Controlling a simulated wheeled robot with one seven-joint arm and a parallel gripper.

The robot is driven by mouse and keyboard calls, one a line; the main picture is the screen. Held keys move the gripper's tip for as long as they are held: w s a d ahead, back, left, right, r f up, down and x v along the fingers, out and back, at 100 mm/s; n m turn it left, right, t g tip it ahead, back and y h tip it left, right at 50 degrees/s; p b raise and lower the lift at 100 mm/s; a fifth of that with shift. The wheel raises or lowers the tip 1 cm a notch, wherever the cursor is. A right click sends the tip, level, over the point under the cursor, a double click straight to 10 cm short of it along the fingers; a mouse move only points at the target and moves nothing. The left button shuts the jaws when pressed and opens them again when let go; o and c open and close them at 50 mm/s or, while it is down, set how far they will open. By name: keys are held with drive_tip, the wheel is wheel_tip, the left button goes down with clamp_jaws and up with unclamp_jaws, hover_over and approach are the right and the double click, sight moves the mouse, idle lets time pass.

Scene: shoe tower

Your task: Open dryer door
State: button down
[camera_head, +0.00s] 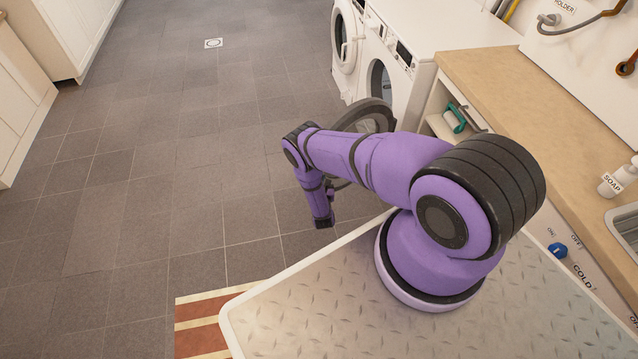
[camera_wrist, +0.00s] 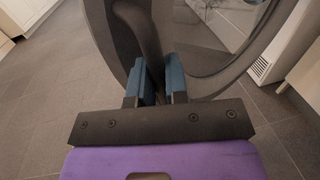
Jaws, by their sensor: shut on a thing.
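The dryer door (camera_head: 372,104) is a round dark-rimmed door with a glass middle. In the head view it stands swung out from the white dryer (camera_head: 407,85), whose round opening (camera_head: 379,80) shows behind it. My purple arm hides the door's lower part. In the wrist view the door's dark rim and glass (camera_wrist: 212,35) fill the upper middle. My gripper (camera_wrist: 157,77) has its blue fingers shut on the dark door handle (camera_wrist: 142,28), one on each side. In the head view the fingers are mostly hidden behind my arm.
Another white machine (camera_head: 345,45) with a round door stands beyond the dryer. A wooden counter (camera_head: 520,95) with a soap bottle (camera_head: 620,180) and a sink runs along the right. White cabinets (camera_head: 70,35) stand at the far left. The tiled floor (camera_head: 190,120) between is clear.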

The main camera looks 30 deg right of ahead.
drive_tip(key=shift+d, duration=0.1)
drive_tip(key=c, duration=1.1)
unclamp_jaws()
drive_tip(key=shift+c, duration=0.2)
drive_tip(key=shift+r, duration=0.5)
wheel_tip(320, 180, up, 3)
drive_tip(key=shift+w+f, duration=0.1)
drive_tip(key=shift+f, duration=0.05)
drive_tip(key=s+a, duration=0.2)
drive_tip(key=s, duration=0.6)
drive_tip(key=s+a+r, duration=0.1)
drive_tip(key=s, duration=0.6)
drive_tip(key=shift+s+a+r, duration=0.15)
drive_tip(key=shift+s+a, duration=0.25)
